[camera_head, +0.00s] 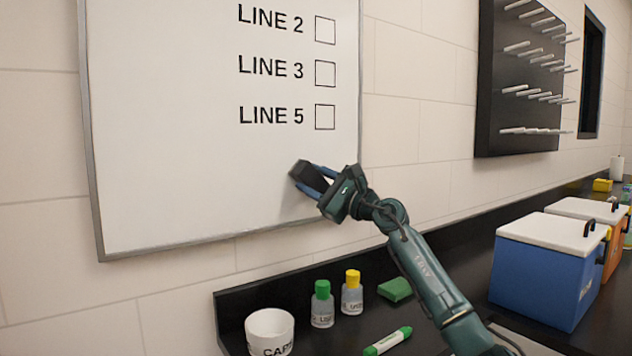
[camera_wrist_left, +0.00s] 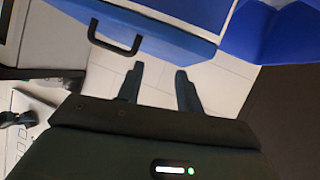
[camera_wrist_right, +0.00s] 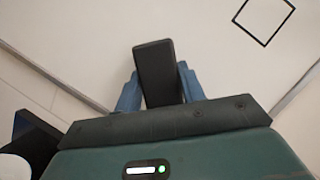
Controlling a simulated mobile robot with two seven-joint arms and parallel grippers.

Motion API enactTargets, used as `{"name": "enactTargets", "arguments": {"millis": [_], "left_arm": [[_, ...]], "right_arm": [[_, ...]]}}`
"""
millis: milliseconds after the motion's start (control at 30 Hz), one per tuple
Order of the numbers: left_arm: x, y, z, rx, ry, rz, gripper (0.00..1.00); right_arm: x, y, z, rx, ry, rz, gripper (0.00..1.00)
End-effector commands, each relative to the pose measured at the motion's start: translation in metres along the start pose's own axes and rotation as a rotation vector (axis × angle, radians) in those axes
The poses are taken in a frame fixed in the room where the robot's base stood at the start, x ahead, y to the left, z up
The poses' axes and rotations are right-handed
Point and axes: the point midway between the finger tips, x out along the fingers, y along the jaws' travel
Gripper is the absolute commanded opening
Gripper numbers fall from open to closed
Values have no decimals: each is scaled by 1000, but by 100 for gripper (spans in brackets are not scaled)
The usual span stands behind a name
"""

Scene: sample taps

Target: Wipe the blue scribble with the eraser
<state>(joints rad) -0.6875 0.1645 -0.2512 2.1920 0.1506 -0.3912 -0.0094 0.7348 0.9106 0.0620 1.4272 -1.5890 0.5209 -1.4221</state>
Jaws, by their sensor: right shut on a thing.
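My right gripper (camera_head: 312,181) is shut on a dark eraser (camera_head: 301,172). It holds the eraser at the lower right of the whiteboard (camera_head: 170,130), below the LINE 5 box. I cannot tell whether the eraser touches the board. In the right wrist view the eraser (camera_wrist_right: 155,70) sticks out from between the blue fingers, with the board behind it. No blue scribble shows on the visible board; a small patch is hidden by the eraser and gripper. In the left wrist view my left gripper (camera_wrist_left: 158,78) is open and empty.
The black counter below holds a white cup (camera_head: 269,328), a green-capped bottle (camera_head: 322,306), a yellow-capped bottle (camera_head: 352,295), a green block (camera_head: 395,289) and a green marker (camera_head: 387,341). A blue cooler (camera_head: 540,275) stands right. A peg rack (camera_head: 495,80) hangs upper right.

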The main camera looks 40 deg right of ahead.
Motion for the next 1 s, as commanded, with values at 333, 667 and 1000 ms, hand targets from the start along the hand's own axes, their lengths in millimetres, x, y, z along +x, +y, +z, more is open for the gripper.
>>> {"name": "enactTargets", "arguments": {"millis": [333,667,1000], "left_arm": [[-1,0,-2,0,0,0,36],[5,-2,9,0,0,0,36],[9,-3,19,0,-1,1,36]], "right_arm": [[7,0,-2,0,-1,0,21],[3,-8,-14,-1,2,-2,21],[-5,-27,-28,0,0,0,21]]}}
